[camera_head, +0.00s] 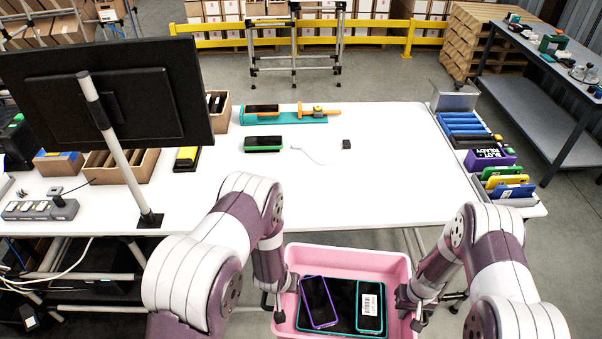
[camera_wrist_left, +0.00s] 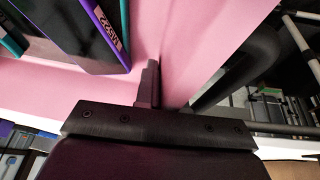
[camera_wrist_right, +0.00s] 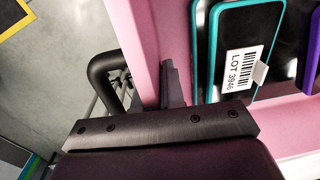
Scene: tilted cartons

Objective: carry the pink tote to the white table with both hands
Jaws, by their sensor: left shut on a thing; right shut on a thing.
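The pink tote (camera_head: 345,258) is in front of the white table (camera_head: 350,190), near the bottom of the head view. In it lie a purple-edged device (camera_head: 318,301), a teal-edged device with a white label (camera_head: 369,306) and a larger dark device beneath them. My left gripper (camera_head: 283,293) is shut on the tote's left wall; the wall also shows in the left wrist view (camera_wrist_left: 190,50). My right gripper (camera_head: 409,302) is shut on the right wall, seen too in the right wrist view (camera_wrist_right: 155,40). The tote's near edge is partly cut off.
A monitor (camera_head: 105,100) on a post and cardboard bins stand at the table's left. Teal and green devices (camera_head: 263,143) lie at the back. A rack of coloured devices (camera_head: 500,180) lines the right edge. The table's front middle is clear.

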